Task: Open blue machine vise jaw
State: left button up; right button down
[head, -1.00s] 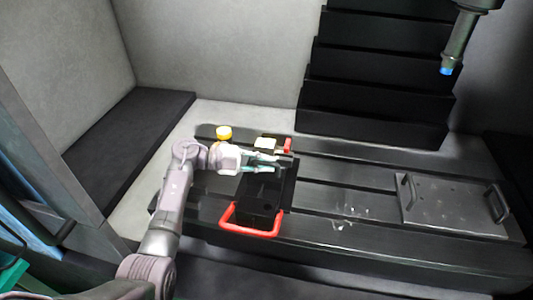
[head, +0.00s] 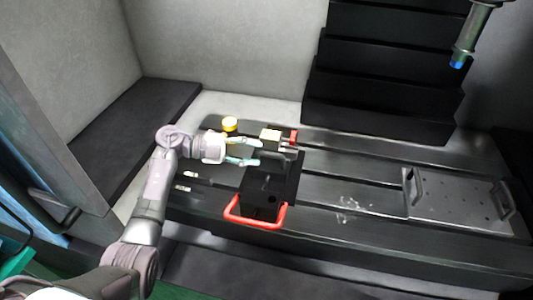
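A black machine vise (head: 258,203) stands on the dark slotted machine table (head: 330,224); I see no blue on it. A red loop handle shows at its near end, and a red part at its far end. My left gripper (head: 244,151) comes in from the left at the far half of the vise. Its two teal fingertips are apart, close to the vise's left side. Whether they touch the jaw is too small to tell. The gap between the fingers looks empty. My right gripper is out of view.
A grey plate with two handles (head: 456,201) lies on the table at right. A black stepped cover (head: 385,80) rises at the back. A spindle-like tool (head: 469,38) hangs at upper right.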

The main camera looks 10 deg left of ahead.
pick_arm(q)
jog(key=v, duration=0.7)
jog(key=shift+d, duration=0.15)
